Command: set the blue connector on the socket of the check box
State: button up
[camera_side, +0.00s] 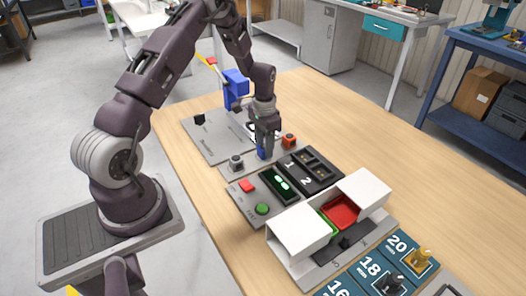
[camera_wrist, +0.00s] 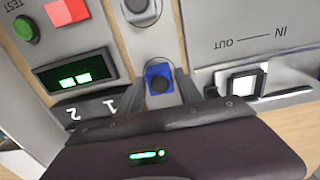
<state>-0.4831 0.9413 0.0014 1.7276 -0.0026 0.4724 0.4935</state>
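The blue connector (camera_wrist: 160,78) stands on a narrow grey strip, between my gripper's two fingers. My gripper (camera_side: 264,148) points straight down over the strip, and the connector (camera_side: 261,154) shows low at its fingers. In the wrist view my fingers (camera_wrist: 161,88) flank the connector closely; whether they press on it is not clear. The check box (camera_side: 236,196) is a grey box in front of the strip, with a red block, a green button and a dark display with two green marks; it also shows in the wrist view (camera_wrist: 35,62). I cannot make out which part is its socket.
A dark-topped connector (camera_side: 236,161) and an orange connector (camera_side: 289,141) stand on the strip either side of the blue one. A dark two-slot panel (camera_side: 304,170) marked 1 and 2 adjoins the check box. White bins (camera_side: 300,232) stand nearer. An IN/OUT plate (camera_wrist: 215,55) lies behind.

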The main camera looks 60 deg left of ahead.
grip_shut()
notch_tip(320, 180, up, 8)
jog(key=shift+f, duration=0.2)
jog(key=w+d, duration=0.2)
jog(key=d, duration=0.3)
jog(key=w+d+f, duration=0.1)
jog(key=w+d, duration=0.2)
jog(key=d, duration=0.3)
jog(key=w+d+f, duration=0.1)
jog(key=w+d, duration=0.2)
jog(key=d, duration=0.3)
jog(key=shift+w+d+f, duration=0.15)
jog(key=shift+w+d, duration=0.05)
jog(key=shift+d, duration=0.05)
jog(key=shift+f, duration=0.5)
